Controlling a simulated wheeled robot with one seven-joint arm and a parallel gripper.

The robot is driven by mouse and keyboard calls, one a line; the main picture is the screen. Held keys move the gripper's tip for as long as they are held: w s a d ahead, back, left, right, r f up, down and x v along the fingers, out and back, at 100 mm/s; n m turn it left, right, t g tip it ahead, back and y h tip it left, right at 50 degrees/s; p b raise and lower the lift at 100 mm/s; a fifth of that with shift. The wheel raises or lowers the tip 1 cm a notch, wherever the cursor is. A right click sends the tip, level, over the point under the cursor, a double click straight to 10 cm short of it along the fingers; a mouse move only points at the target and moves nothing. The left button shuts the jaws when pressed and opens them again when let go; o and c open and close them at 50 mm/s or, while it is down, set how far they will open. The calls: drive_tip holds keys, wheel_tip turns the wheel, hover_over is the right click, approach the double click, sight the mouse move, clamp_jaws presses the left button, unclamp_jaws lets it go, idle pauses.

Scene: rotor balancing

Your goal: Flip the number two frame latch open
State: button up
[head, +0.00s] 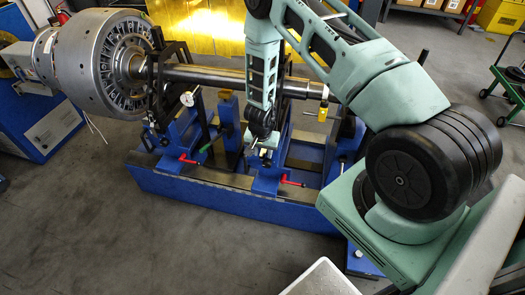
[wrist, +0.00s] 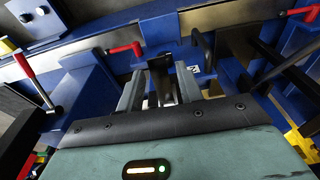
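My gripper (head: 258,146) reaches down among the blue frames of the balancing machine, near the middle of its bed. In the wrist view the two pale fingers of my gripper (wrist: 160,92) stand apart. A dark upright part shows between and beyond them; I cannot tell whether they touch it. A dark bent handle (wrist: 204,48) rises just right of the fingers, next to a small white label (wrist: 193,69) whose marking is too small to read. I cannot tell for sure which part is the number two frame latch.
The steel rotor (head: 105,62) and its long shaft (head: 207,75) lie across the frames behind my gripper. Red-handled levers (head: 292,183) (head: 188,160) stick out at the front of the blue bed (head: 225,199). A dial gauge (head: 187,99) stands left. Open floor lies in front.

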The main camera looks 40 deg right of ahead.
wheel_tip(320, 180, up, 17)
drive_tip(key=s+a+p, duration=0.1)
drive_tip(key=a+p, duration=0.1)
drive_tip(key=p, duration=0.1)
drive_tip(key=shift+s+p, duration=0.3)
drive_tip(key=shift+s, duration=0.05)
drive_tip(key=shift+r, duration=0.1)
idle(0.4)
drive_tip(key=s+a+r+n+g+y, duration=0.15)
drive_tip(key=s+a+r+n, duration=0.25)
drive_tip(key=a+r, duration=0.45)
drive_tip(key=s+a+r+n+t+y, duration=0.1)
drive_tip(key=s+a+r+n+y, duration=0.3)
drive_tip(key=a, duration=0.8)
drive_tip(key=s+a+r+n+h, duration=0.1)
drive_tip(key=s+r+n, duration=0.4)
drive_tip(key=s, duration=0.3)
drive_tip(key=s+a+r+n+h, duration=0.2)
drive_tip(key=s+r+n, duration=0.3)
drive_tip(key=s, duration=0.4)
drive_tip(key=shift+s+a+r+g, duration=0.15)
drive_tip(key=shift+r+g, duration=0.2)
drive_tip(key=shift+r, duration=0.1)
